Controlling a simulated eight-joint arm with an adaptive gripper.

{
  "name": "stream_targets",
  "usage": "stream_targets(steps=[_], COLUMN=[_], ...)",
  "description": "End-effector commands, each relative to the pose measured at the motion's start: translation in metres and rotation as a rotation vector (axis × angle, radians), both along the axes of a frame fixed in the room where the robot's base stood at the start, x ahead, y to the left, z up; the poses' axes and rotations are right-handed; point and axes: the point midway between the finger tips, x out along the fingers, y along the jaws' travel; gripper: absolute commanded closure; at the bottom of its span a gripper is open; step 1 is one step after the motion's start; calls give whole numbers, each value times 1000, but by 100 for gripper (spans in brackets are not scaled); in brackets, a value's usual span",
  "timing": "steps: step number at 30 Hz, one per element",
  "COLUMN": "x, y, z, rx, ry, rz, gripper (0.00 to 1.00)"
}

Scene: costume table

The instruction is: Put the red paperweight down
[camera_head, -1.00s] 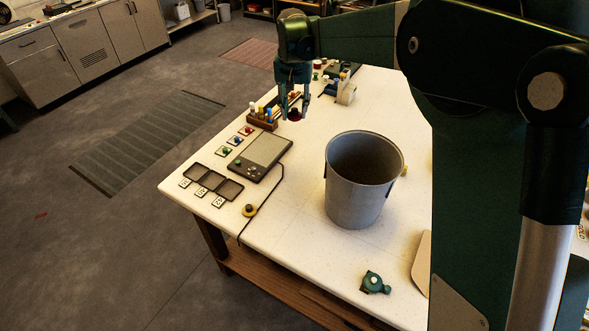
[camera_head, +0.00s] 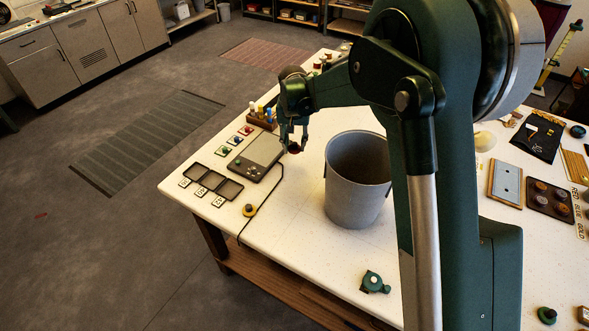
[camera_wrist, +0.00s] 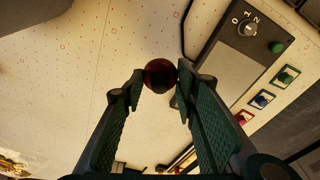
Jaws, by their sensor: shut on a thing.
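The red paperweight (camera_wrist: 160,75) is a dark red, round, glossy piece between my fingertips in the wrist view. My gripper (camera_wrist: 158,84) is shut on it. In the head view, my gripper (camera_head: 292,146) points down and holds the paperweight (camera_head: 294,148) over the white table (camera_head: 295,205), just right of the grey device with a screen. I cannot tell exactly how high it is above the table. In the wrist view the device (camera_wrist: 236,62) lies to the right of the paperweight.
A grey bucket (camera_head: 352,205) stands right of my gripper. The grey device (camera_head: 262,152) lies left, with three dark trays (camera_head: 212,183) in front of it. A rack of bottles (camera_head: 262,118) stands behind.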

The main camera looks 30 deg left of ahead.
Motion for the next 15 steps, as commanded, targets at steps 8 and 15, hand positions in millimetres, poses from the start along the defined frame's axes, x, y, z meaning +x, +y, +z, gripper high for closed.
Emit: stream_targets(steps=[8,15], x=[0,0], y=[0,0], z=[-5,-34], rx=[0,0], ry=[0,0], rz=[0,0], gripper=[87,87])
